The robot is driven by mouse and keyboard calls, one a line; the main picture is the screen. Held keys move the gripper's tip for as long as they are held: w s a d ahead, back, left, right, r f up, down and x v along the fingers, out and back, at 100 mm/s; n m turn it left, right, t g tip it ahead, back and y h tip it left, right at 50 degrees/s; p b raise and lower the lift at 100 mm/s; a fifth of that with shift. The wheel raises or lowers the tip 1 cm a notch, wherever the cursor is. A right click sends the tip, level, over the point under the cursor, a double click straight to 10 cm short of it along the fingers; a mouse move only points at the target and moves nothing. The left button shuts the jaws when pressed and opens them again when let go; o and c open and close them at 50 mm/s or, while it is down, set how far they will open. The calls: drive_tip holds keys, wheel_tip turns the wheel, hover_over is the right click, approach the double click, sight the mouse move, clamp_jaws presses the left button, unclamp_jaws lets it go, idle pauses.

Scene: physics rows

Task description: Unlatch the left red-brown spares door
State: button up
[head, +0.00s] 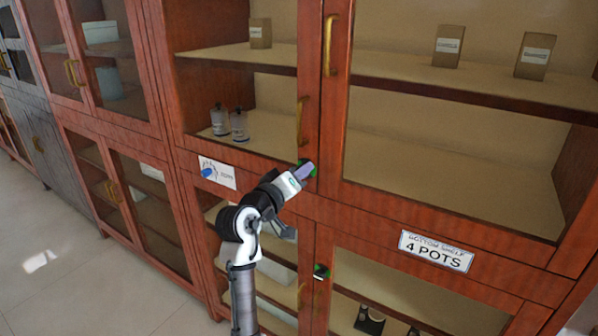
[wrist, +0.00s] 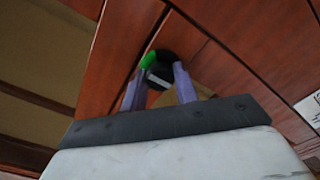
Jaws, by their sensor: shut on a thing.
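The red-brown cabinet has upper glass doors; the left upper door (head: 312,75) appears closed, with a brass handle (head: 302,118). A small round latch, green and black with a pale grip piece, sits at the foot of the door edge. In the wrist view the latch (wrist: 153,62) lies between my purple fingers. My gripper (head: 304,171) is at the latch and covers most of it in the head view; it also shows in the wrist view (wrist: 159,86). It is shut on the latch's grip piece. I cannot tell how far the latch is turned.
A second latch (head: 320,272) sits on the lower doors. A white label (head: 217,173) with a blue mark is left of my arm; a "4 POTS" sign (head: 436,250) is on the right. Small boxes and jars stand inside. The floor (head: 60,255) at left is clear.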

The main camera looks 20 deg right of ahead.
idle(0.3)
drive_tip(key=o, duration=1)
drive_tip(key=shift+c, duration=0.2)
drive_tip(key=b+v, duration=0.3)
drive_tip(key=v, duration=1)
drive_tip(key=shift+s+a+b, duration=0.25)
drive_tip(key=shift+a+b, duration=0.05)
drive_tip(key=shift+b, duration=0.05)
